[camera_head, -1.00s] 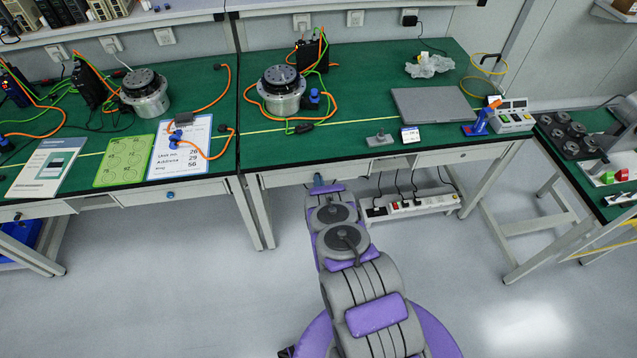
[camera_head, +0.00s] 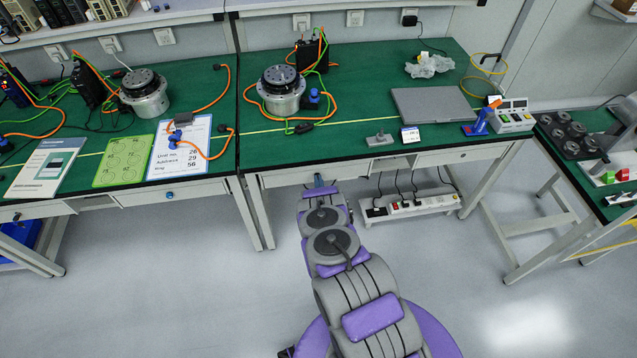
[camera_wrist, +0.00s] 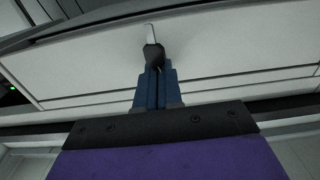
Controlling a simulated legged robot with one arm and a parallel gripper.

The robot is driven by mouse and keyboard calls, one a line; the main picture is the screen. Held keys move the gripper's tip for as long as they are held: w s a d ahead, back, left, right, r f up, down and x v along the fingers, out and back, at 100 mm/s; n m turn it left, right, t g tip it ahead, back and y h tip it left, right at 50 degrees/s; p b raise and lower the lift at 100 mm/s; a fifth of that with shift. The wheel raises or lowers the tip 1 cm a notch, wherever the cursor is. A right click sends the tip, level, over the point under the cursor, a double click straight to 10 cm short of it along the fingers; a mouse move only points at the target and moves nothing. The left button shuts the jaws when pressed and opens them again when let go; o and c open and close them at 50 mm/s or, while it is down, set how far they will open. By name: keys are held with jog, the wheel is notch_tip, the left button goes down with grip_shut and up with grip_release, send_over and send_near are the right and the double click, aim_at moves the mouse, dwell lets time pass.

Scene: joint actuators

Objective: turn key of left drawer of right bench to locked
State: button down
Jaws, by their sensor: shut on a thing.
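The right bench (camera_head: 350,140) has a green top, and its left drawer (camera_head: 285,177) is under the front edge, with my arm in front of part of it. In the wrist view the pale drawer front (camera_wrist: 90,65) fills the upper picture. A key with a black head (camera_wrist: 153,56) and a pale metal part (camera_wrist: 150,33) stands at the drawer front. My gripper (camera_wrist: 155,76), with blue fingers, is shut on the key's black head. It also shows in the head view (camera_head: 319,181), where the key is too small to make out. The lock's marking cannot be read.
A right drawer (camera_head: 462,156) with its own lock is farther along the same bench. A power strip (camera_head: 410,205) with hanging cables is below the bench. The left bench (camera_head: 100,190) stands close by on the left. The grey floor in front is clear.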

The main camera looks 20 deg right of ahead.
jog(key=shift+w, duration=0.1)
jog(key=c, duration=1.3)
grip_release()
jog(key=shift+w+f, duration=0.1)
